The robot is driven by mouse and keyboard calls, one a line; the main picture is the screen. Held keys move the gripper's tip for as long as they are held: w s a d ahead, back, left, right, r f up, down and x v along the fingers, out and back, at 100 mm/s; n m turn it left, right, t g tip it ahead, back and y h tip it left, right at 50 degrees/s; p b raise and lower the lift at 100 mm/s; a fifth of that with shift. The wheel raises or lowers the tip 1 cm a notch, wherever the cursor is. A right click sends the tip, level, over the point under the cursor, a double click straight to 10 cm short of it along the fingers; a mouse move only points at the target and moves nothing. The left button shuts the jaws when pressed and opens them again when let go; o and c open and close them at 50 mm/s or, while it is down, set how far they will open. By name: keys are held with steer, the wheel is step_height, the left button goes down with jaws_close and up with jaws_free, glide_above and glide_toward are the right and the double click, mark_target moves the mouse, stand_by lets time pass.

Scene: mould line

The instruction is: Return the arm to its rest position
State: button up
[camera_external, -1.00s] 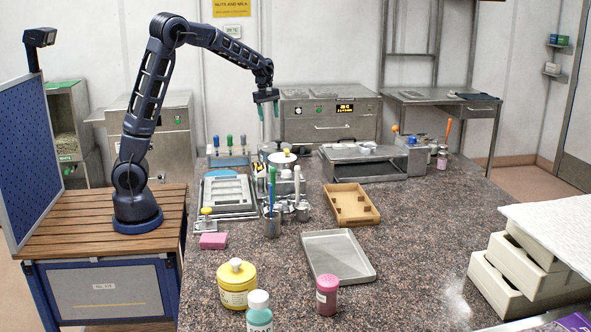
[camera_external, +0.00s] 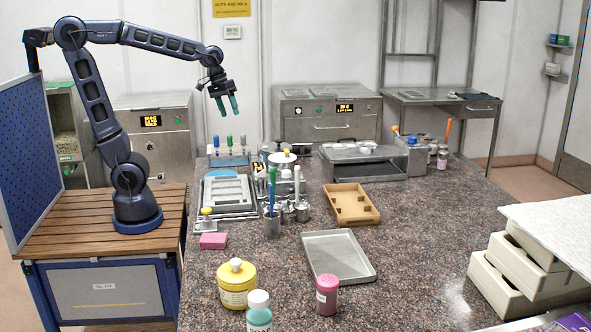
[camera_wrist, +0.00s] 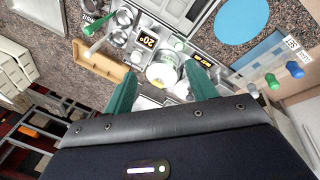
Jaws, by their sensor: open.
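My gripper (camera_external: 227,106) is open and empty in the external view. It hangs in the air over the back left of the stone worktop, above the rack of coloured-handled tools (camera_external: 228,155). Its green fingers point down and slightly right. My arm is bent, with its elbow high over its base on the wooden-topped stand (camera_external: 60,215). In the wrist view my gripper (camera_wrist: 163,92) shows two green fingers well apart. Between and beyond them lies a white-lidded jar (camera_wrist: 162,72) on the worktop, well clear of the fingertips.
A blue perforated panel (camera_external: 40,150) stands left of my base. Stacked pale boxes (camera_external: 520,275) stand at right. Air above the worktop is free.

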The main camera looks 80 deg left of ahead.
steer(key=s+d+f+m, duration=0.1)
steer(key=s+d+m, duration=0.3)
steer(key=s, duration=0.3)
steer(key=s+d+f+m+t+y, duration=0.1)
steer(key=s+d+m, duration=0.3)
steer(key=s, duration=0.3)
steer(key=shift+s+d+f, duration=0.2)
steer(key=shift+d+f, duration=0.15)
steer(key=shift+d, duration=0.2)
steer(key=shift+w, duration=0.1)
stand_by(1.8)
